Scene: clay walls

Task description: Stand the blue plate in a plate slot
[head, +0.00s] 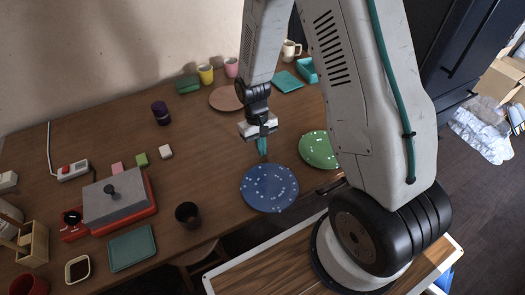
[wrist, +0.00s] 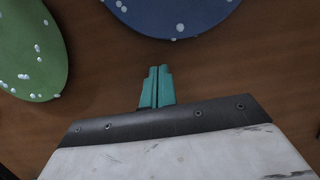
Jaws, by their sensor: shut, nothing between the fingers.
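The blue plate (head: 269,187) with pale specks lies flat near the table's front edge. My gripper (head: 263,153) is shut and empty, just behind the blue plate in the head view. Its teal fingers (wrist: 157,72) are pressed together in the wrist view, pointing toward the plate's rim with a small gap of bare table visible between them in the picture. I cannot make out a plate slot in either view.
A speckled green plate (head: 318,150) lies right of the blue one, partly behind my arm. A pinkish-brown plate (head: 226,98) lies farther back. A dark cup (head: 188,214) stands left of the blue plate. A red-and-grey appliance (head: 115,198) sits farther left. The middle of the table is mostly clear.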

